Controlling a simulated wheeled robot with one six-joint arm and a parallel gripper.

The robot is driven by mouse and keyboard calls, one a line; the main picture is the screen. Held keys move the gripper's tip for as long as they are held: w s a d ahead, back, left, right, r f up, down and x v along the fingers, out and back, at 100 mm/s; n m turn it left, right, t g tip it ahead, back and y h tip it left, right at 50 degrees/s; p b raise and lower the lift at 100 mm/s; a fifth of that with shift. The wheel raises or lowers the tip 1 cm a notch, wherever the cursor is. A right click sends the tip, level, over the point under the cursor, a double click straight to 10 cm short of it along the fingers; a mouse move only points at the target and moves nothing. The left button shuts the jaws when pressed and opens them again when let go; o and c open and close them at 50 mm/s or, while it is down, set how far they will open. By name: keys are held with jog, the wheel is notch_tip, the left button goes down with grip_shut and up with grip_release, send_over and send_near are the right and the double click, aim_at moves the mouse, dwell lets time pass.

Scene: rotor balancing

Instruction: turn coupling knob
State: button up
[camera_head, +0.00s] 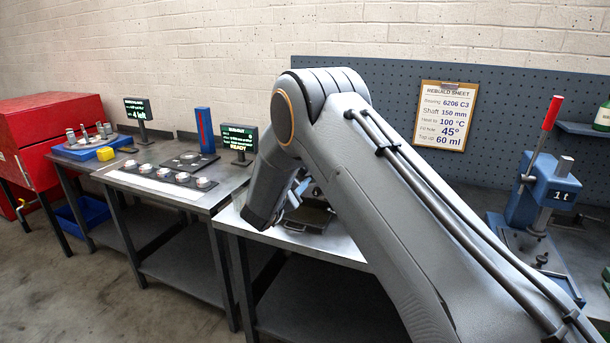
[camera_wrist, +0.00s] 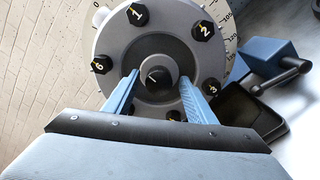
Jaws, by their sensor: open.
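In the wrist view, the coupling knob (camera_wrist: 157,77) is a small round grey knob with a dark face and a short pale pointer line. It sits at the centre of a grey rotor disc (camera_wrist: 110,38) with numbered black bolts; 1, 2, 3 and 6 are readable. My gripper (camera_wrist: 159,76) is open, with one blue finger on each side of the knob. I cannot tell whether either fingertip touches it. The lower bolts are partly hidden by my fingers. In the head view my arm hides the rotor and knob.
A graduated dial (camera_wrist: 231,30) lies behind the disc. A blue block with a dark handle (camera_wrist: 272,62) and a dark tray (camera_wrist: 240,106) are close at right. In the head view, a blue press with a red lever (camera_head: 540,185) stands right; a red cabinet (camera_head: 50,130) is far left.

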jog(key=b+v, duration=0.2)
jog(key=v, duration=0.5)
jog(key=shift+s, duration=0.35)
jog(key=s+d+f+m+g+y+b, duration=0.1)
jog(key=s+d+m+g+y, duration=0.25)
jog(key=d, duration=0.25)
jog(key=s+d+f+m+g+y+b, duration=0.1)
jog(key=s+d+m+g+y, duration=0.15)
jog(key=d+m, duration=0.3)
jog(key=s+d+f+m+g, duration=0.1)
jog(key=s+d+m+g, duration=0.2)
jog(key=s, duration=0.7)
jog(key=s+d+f+m+g, duration=0.2)
jog(key=s+d+m, duration=0.3)
jog(key=s+d, duration=0.3)
jog(key=s+d+f+m+g, duration=0.2)
jog(key=s+d+m+g, duration=0.1)
jog(key=s, duration=1)
jog(key=d+g, duration=0.1)
jog(key=d, duration=0.1)
jog(key=shift+s+d+f+m+g+b, duration=0.2)
jog(key=shift+d+m+g+b, duration=0.1)
jog(key=shift+d+m, duration=0.1)
